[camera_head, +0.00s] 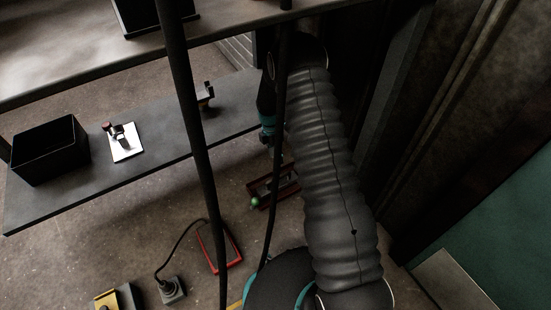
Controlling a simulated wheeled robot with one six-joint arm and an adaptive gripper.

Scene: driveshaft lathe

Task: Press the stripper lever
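No part is clearly recognisable as the stripper lever. A green ball (255,202) sits at the corner of a dark red frame (263,187) lower down, partly hidden by a cable and my arm. Either could be a lever; I cannot tell which. My arm reaches up and bends down at its far end, near the shelf's right end. My gripper is not clearly made out there, and its fingers cannot be seen.
A black open bin (48,152) and a small dark fixture (206,97) stand on the lower shelf (165,140). An upper shelf (90,65) overhangs it. A red frame (222,262), a corded grey box (172,291) and a yellow-black box (112,299) are below. Dark panels stand right.

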